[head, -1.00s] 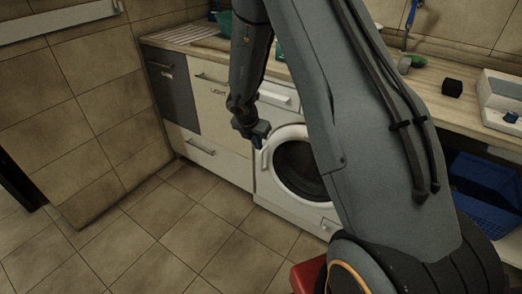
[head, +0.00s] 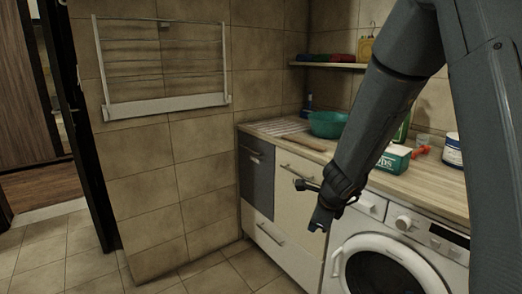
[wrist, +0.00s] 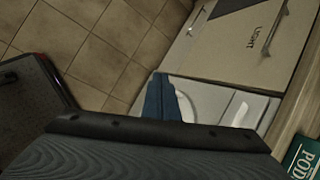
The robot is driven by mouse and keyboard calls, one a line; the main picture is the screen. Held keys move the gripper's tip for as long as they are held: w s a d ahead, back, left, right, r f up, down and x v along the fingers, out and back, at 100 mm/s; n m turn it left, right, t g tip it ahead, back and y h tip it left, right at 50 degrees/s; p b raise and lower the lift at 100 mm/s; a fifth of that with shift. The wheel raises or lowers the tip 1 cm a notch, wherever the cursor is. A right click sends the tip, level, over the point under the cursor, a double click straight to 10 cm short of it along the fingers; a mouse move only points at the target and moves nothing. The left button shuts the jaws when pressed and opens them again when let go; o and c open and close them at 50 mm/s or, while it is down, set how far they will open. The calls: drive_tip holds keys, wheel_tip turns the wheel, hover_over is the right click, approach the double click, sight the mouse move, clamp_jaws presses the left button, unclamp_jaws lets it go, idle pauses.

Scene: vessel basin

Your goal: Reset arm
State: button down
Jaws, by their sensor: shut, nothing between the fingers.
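My gripper (head: 320,222) hangs from my dark grey arm in the head view, in front of the cream cabinet and to the left of the washing machine (head: 378,268). It is shut and empty, apart from the furniture as far as I can tell. In the wrist view my blue-grey gripper fingers (wrist: 160,98) are together, over the washing machine's white front (wrist: 205,100). My upper arm covers the right side of the head view.
The worktop (head: 440,184) holds a teal basin (head: 327,124), a green-and-white box (head: 394,158) and a white tub (head: 453,150). A drying rack (head: 165,103) hangs on the tiled wall. A doorway is at far left. The tiled floor at lower left is clear.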

drive_tip(key=s+d+r+n+g, duration=0.1)
drive_tip(key=s+n+g, duration=0.1)
drive_tip(key=s+n, duration=0.9)
drive_tip(key=s+d+r+n+g+h, duration=0.1)
drive_tip(key=s+d+r+n+g, duration=0.1)
drive_tip(key=s+n, duration=1)
drive_tip(key=s+g, duration=0.1)
drive_tip(key=s, duration=0.2)
drive_tip(key=shift+g, duration=0.3)
drive_tip(key=shift+d, duration=0.1)
